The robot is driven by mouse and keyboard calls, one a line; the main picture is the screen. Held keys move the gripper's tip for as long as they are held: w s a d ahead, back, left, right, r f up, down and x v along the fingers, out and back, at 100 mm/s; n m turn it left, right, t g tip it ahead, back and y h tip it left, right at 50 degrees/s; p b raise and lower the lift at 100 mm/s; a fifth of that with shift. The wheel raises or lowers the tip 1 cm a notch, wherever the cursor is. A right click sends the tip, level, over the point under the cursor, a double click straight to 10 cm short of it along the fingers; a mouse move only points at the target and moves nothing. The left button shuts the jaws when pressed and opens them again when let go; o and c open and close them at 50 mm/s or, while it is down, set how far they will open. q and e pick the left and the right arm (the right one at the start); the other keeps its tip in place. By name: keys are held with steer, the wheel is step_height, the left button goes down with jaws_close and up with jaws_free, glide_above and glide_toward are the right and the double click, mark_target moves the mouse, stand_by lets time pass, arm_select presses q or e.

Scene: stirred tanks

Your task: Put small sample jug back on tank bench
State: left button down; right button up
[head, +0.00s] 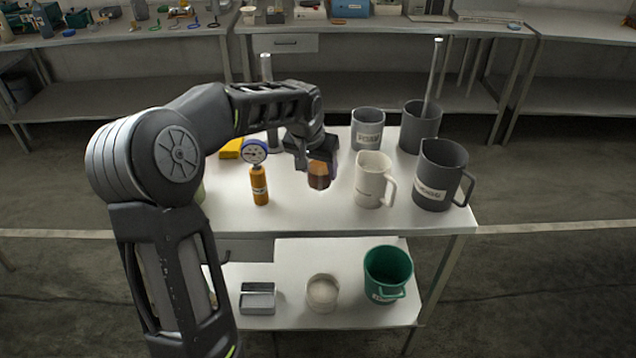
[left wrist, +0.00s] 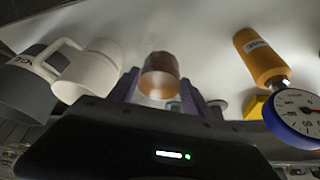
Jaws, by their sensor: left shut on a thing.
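My left gripper (head: 318,158) is shut on a small brown vessel, which I take as the small sample jug (head: 319,177). In the left wrist view the jug (left wrist: 160,78) sits between the two fingers, brown and partly see-through; no handle shows. It is over the white tank bench (head: 290,215), left of a white handled jug (head: 372,180). I cannot tell whether its base touches the top. My right gripper is not in view.
Dark grey jugs (head: 440,175) stand on the right of the bench. An orange cylinder with a gauge (head: 260,185) stands left of the gripper, a yellow thing (head: 231,149) behind it. The bench front is clear. A green bucket (head: 388,274) stands on the lower shelf.

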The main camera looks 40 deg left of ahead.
arm_select(q)
steer(key=shift+f, duration=2.4)
steer(key=shift+f, duration=0.15)
steer(key=shift+c, duration=2.4)
jaws_free()
steer(key=shift+r+p, duration=0.2)
steer(key=shift+p, duration=0.15)
steer(key=b+v, duration=0.1)
steer(key=v, duration=1.1)
steer(key=shift+f, duration=0.1)
